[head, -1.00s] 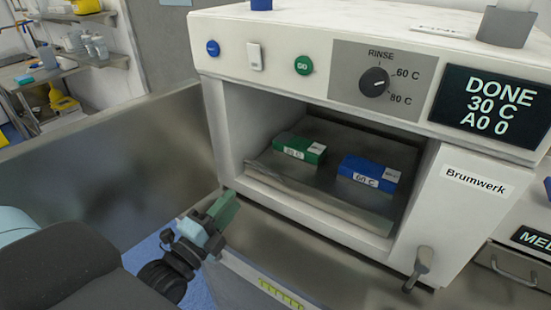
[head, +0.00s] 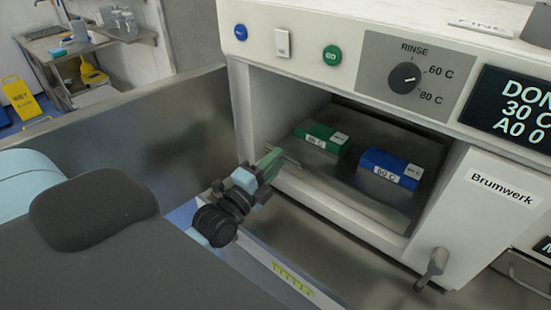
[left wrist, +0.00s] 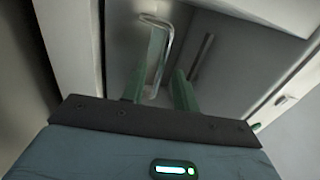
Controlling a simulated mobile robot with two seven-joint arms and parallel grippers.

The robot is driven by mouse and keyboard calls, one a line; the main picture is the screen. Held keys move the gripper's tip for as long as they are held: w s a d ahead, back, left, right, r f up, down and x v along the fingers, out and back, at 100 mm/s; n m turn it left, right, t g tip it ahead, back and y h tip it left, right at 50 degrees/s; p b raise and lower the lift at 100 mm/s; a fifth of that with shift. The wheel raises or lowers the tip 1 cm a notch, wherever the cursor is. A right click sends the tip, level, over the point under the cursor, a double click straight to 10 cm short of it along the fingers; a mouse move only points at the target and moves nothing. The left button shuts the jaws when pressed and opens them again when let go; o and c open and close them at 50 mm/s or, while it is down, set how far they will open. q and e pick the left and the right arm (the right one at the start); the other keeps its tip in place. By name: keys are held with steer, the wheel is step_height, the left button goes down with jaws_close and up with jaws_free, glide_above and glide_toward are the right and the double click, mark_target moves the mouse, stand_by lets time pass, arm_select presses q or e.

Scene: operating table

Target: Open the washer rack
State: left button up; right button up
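The washer (head: 475,200) stands with its chamber open. The metal washer rack (head: 345,185) lies inside, with a thin wire handle (head: 287,153) at its front left. My left gripper (head: 269,163) is at the chamber's front left edge, close to the handle. In the left wrist view, my left gripper (left wrist: 169,55) has its two green fingers apart with a gap between them. I cannot tell whether they touch the handle. My right gripper is out of view.
A green box (head: 322,136) and a blue box (head: 390,168) sit on the rack. A grey lever (head: 432,268) sticks out at the washer's lower right front. A steel panel (head: 140,140) runs left of the washer.

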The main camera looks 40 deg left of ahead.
arm_select(q)
steer(key=shift+x, duration=0.75)
steer(key=shift+c, duration=0.4)
jaws_close()
